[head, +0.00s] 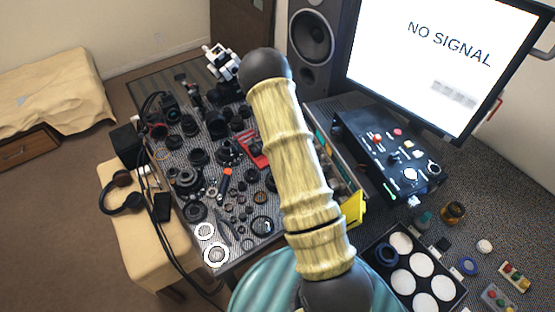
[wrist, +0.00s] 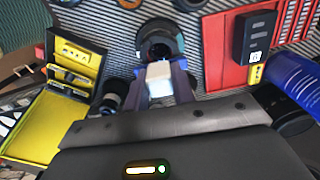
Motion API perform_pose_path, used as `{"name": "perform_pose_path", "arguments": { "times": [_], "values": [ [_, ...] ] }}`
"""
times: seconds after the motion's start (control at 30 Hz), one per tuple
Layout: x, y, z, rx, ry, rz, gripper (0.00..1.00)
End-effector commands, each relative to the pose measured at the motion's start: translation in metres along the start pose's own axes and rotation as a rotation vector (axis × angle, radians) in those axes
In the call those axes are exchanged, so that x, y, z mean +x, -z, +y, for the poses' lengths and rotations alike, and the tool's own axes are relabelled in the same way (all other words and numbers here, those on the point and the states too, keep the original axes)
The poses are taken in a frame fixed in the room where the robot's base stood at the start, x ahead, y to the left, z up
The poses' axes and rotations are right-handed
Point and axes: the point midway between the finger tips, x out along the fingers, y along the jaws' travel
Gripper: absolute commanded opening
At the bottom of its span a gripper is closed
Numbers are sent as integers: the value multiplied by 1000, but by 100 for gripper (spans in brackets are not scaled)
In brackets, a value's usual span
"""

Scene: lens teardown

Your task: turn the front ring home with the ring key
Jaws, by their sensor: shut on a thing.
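In the wrist view my gripper (wrist: 160,82) is shut on a pale, block-shaped piece, which I take to be the ring key (wrist: 159,72). A dark round lens part (wrist: 160,38) lies just beyond it on the striped mat. The key's far end overlaps the lens part's near side in the picture. I cannot tell whether the key is seated in the front ring, and the ring itself is not clear. In the head view my own arm covers the middle of the bench and hides my gripper, the key and the lens part.
The bench (head: 240,262) is crowded with dark lens parts. In the wrist view a yellow case (wrist: 48,118) stands left, a red case (wrist: 214,60) right, and a blue cylinder (wrist: 298,85) at far right. A monitor (head: 440,60) and speaker (head: 311,40) stand behind.

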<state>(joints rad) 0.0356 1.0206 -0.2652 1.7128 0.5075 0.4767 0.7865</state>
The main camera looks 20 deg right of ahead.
Motion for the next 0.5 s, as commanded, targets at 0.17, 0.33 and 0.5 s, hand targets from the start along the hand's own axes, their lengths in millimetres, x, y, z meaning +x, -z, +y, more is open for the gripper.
{"name": "perform_pose_path", "arguments": {
  "times": [0.17, 0.33, 0.5],
  "values": [
    [0, 0, 0, 0, 0, 0, 0],
    [-7, 0, 0, 0, 1, 0, 0],
    [-19, 0, 0, 0, 0, 0, 0]
  ]
}}
